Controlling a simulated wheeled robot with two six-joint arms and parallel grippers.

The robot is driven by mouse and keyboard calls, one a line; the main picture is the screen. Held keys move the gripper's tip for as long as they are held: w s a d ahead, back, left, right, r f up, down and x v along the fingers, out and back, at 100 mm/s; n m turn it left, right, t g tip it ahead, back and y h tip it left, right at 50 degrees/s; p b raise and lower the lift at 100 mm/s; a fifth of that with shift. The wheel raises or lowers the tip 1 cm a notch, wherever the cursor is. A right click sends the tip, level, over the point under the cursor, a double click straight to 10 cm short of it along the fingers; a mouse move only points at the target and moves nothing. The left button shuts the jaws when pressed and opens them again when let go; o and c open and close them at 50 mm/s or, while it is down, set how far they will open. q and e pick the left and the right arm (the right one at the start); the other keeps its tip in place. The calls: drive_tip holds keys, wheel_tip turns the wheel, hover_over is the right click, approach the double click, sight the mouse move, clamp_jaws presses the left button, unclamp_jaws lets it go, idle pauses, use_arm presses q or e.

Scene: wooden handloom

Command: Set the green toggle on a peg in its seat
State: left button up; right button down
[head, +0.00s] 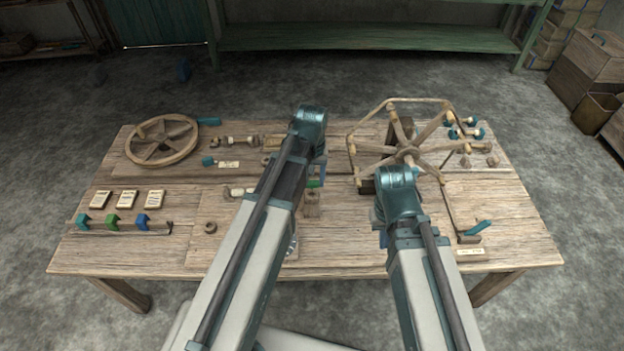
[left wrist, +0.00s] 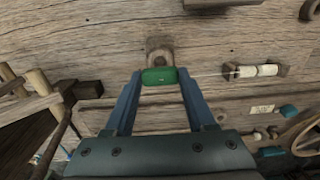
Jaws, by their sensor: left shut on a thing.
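The green toggle (left wrist: 159,77) is a small rounded green piece held between the fingertips of my left gripper (left wrist: 160,80) in the left wrist view. A bit of green (head: 314,183) shows beside my left wrist in the head view. A wooden block with a round opening (left wrist: 159,47) lies just beyond the toggle in the left wrist view. It shows as a small upright block (head: 312,206) in the head view. I cannot tell whether the toggle touches the block. My right arm reaches over the table's right half; its gripper is hidden behind its wrist.
A spoked wooden wheel (head: 163,140) lies at the back left. A wooden reel with arms (head: 408,154) stands right of centre, close to my right wrist.

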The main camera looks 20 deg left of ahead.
use_arm(q)
drive_tip(key=shift+f+b, duration=1.65)
drive_tip(key=shift+f, duration=0.25)
drive_tip(key=o, duration=1.4)
drive_tip(key=shift+r, duration=0.15)
wheel_tip(320, 180, up, 14)
drive_tip(key=p, duration=1.4)
drive_tip(key=shift+f, duration=0.2)
